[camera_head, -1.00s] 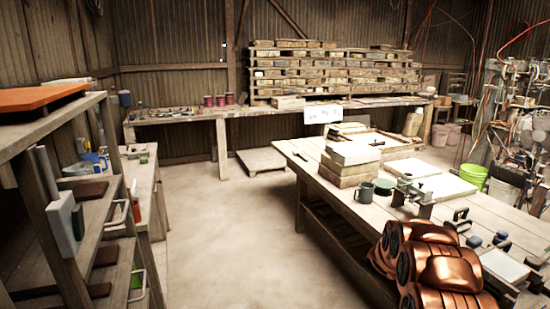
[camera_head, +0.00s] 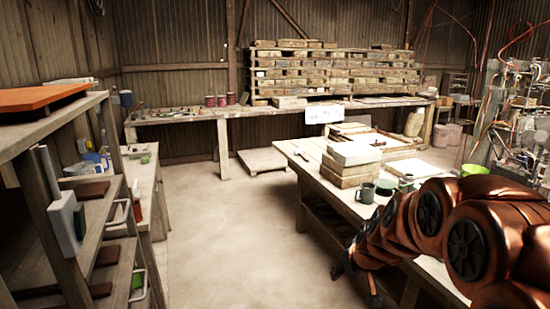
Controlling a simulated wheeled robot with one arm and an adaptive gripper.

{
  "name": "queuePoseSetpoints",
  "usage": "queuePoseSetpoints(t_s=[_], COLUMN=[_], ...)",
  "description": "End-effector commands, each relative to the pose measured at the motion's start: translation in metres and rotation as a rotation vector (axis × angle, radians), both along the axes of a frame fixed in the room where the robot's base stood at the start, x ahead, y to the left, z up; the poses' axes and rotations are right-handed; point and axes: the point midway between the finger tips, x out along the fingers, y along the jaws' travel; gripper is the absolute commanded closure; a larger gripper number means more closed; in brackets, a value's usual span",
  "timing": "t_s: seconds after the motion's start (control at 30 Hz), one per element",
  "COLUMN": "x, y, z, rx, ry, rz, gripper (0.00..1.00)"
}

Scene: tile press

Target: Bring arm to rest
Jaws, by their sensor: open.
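My arm, copper-coloured with black joint caps, fills the lower right of the head view, over the near part of the workbench (camera_head: 318,166). At its far end my gripper (camera_head: 355,284) hangs beside the bench's left edge, over the floor. Its dark fingers are spread apart with nothing seen between them. The arm hides much of the bench's right side.
A stack of pale tiles (camera_head: 352,166), a dark green mug (camera_head: 366,193) and another cup (camera_head: 405,183) stand on the bench near the arm. Wooden shelves (camera_head: 75,180) stand at the left. The concrete floor (camera_head: 225,240) between is clear.

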Motion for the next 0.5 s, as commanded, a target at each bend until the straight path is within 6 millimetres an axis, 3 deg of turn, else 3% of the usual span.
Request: queuePoseSetpoints(t_s=[0.2,0.5], x=[-0.089,-0.219], y=[0.021,0.027], z=[0.010,0.014], rx=[0.036,0.026], ry=[0.166,0.411], rz=[0.003,-0.050], gripper=[0.52,0.52])
